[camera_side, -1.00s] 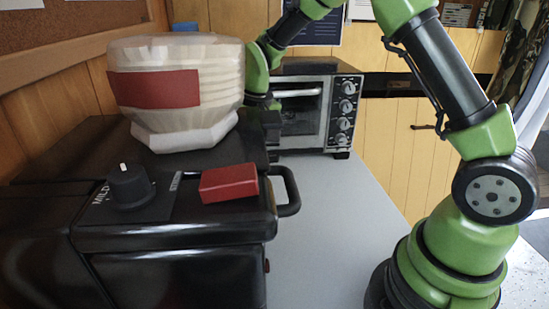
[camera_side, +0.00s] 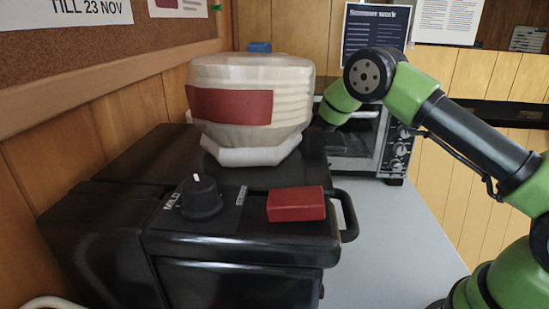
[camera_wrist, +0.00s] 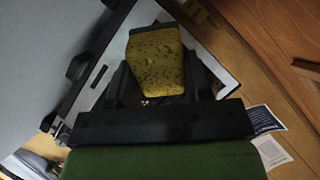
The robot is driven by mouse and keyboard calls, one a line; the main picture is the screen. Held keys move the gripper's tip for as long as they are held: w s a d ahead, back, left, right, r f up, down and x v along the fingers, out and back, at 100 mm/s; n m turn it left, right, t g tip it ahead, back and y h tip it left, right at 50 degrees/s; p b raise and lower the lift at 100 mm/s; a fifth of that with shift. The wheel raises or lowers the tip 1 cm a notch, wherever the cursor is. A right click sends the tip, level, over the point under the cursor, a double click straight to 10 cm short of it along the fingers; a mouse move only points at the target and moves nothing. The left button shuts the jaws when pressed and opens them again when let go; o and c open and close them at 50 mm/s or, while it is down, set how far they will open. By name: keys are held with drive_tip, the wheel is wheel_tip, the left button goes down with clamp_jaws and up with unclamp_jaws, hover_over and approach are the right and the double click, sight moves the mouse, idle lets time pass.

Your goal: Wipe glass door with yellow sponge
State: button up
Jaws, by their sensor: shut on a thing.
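A small oven with a glass door (camera_side: 352,138) stands at the back of the counter in the side view. Its left part is hidden by the bowl stack and my arm. In the wrist view my gripper (camera_wrist: 157,88) is shut on a yellow sponge (camera_wrist: 155,58) with dark specks. The sponge sticks out past the fingers. Light panel parts and dark edges show behind it, probably the oven front; I cannot tell whether the sponge touches the glass. In the side view the gripper and sponge are hidden behind the bowl stack.
A pale bowl stack (camera_side: 291,88) with a red label stands on a black appliance (camera_side: 250,245) with a knob (camera_side: 199,196) and handle. A red block (camera_side: 296,204) lies on its front edge. The grey counter (camera_side: 385,240) is clear at right.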

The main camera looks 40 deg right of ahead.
drive_tip(key=d+m+h, duration=0.4)
drive_tip(key=d+h, duration=0.3)
drive_tip(key=d, duration=0.1)
drive_tip(key=shift+w+f+t, duration=0.25)
drive_tip(key=shift+f+t, duration=0.1)
drive_tip(key=shift+t, duration=0.05)
idle(0.3)
drive_tip(key=shift+x, duration=1)
idle(0.5)
drive_tip(key=s+d, duration=0.8)
drive_tip(key=shift+s+d, duration=0.3)
idle(0.8)
